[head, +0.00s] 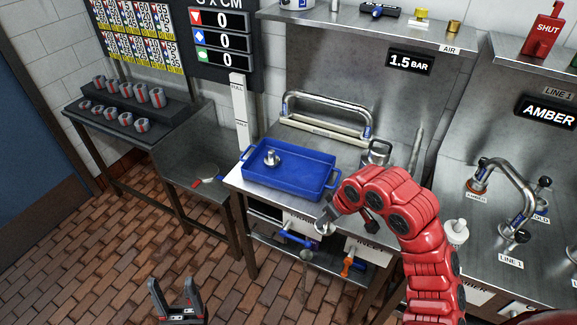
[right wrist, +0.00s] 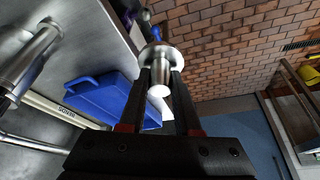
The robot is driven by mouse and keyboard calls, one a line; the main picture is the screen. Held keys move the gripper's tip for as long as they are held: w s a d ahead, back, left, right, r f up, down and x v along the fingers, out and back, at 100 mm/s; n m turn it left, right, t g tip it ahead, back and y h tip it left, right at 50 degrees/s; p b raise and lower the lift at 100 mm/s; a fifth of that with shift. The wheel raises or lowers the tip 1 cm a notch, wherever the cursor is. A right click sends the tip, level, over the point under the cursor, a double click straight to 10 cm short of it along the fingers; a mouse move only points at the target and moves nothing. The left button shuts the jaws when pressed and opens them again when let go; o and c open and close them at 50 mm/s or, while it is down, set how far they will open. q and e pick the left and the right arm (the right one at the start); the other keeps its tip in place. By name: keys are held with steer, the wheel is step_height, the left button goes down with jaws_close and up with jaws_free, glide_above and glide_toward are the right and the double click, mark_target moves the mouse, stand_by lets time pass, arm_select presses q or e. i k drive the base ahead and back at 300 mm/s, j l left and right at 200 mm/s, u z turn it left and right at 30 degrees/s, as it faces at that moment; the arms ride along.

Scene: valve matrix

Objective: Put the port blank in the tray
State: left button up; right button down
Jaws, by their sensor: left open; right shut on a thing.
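My right gripper (head: 326,218) is shut on a shiny metal port blank, a round stem with a wider flange, seen between the fingers in the right wrist view (right wrist: 158,68). In the head view it is small and partly hidden by the gripper (head: 324,229). It is held at the bench's front edge, right of and outside the blue tray (head: 290,186). A similar small metal piece with a flange (head: 271,158) is in the tray's left part. My left gripper (head: 174,284) is open and empty, low over the brick floor, away from the bench.
Blue (head: 296,239) and orange (head: 352,264) valve handles project below the bench front. A rack of ringed cylinders (head: 128,106) stands far left.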

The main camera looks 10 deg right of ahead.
mark_target(307, 176)
steer(key=i, duration=0.9)
